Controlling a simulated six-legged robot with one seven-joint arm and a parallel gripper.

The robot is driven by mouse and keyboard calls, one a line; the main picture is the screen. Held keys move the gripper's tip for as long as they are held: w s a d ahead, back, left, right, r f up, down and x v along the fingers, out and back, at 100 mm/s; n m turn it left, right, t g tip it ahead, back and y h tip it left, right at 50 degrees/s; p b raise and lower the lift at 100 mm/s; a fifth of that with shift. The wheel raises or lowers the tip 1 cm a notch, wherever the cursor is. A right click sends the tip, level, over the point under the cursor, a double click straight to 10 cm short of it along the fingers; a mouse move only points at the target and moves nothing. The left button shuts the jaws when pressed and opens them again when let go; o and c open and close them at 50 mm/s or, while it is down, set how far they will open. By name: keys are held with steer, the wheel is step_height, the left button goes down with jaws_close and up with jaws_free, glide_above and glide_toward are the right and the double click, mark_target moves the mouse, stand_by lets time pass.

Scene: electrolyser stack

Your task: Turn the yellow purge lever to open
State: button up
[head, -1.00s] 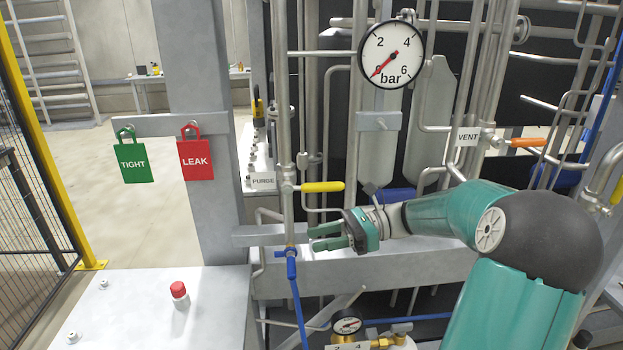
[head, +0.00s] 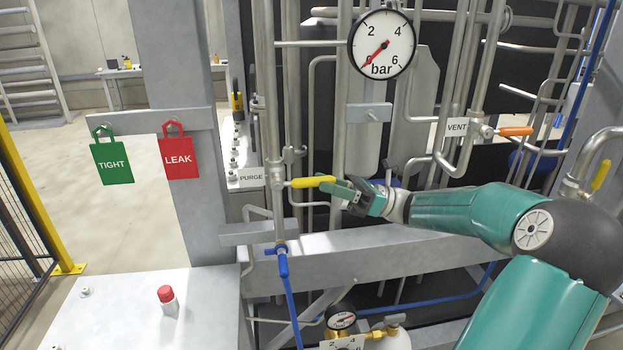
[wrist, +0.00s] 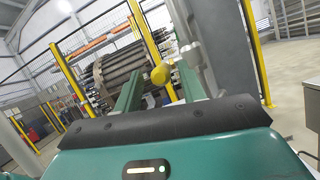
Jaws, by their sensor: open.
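The yellow purge lever (head: 314,182) sticks out level to the right from its valve on a vertical pipe, beside the PURGE label (head: 251,177). My gripper (head: 333,190) is open at the lever's free right end, with its green fingers pointing left and overlapping the tip. In the wrist view the yellow lever's rounded end (wrist: 160,75) shows between the two spread fingers (wrist: 160,88). I cannot tell whether a finger touches it. Part of the lever's tip is hidden by the fingers in the head view.
A pressure gauge (head: 382,43) reads near zero above. An orange VENT lever (head: 515,131) is at the right. A blue valve (head: 281,250) sits below the purge valve. Green TIGHT (head: 112,162) and red LEAK (head: 178,156) tags hang left. A grey beam (head: 380,247) runs below my gripper.

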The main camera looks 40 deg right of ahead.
mark_target(312, 179)
steer(key=shift+x, duration=1.95)
steer(key=shift+w, duration=0.1)
jaws_close()
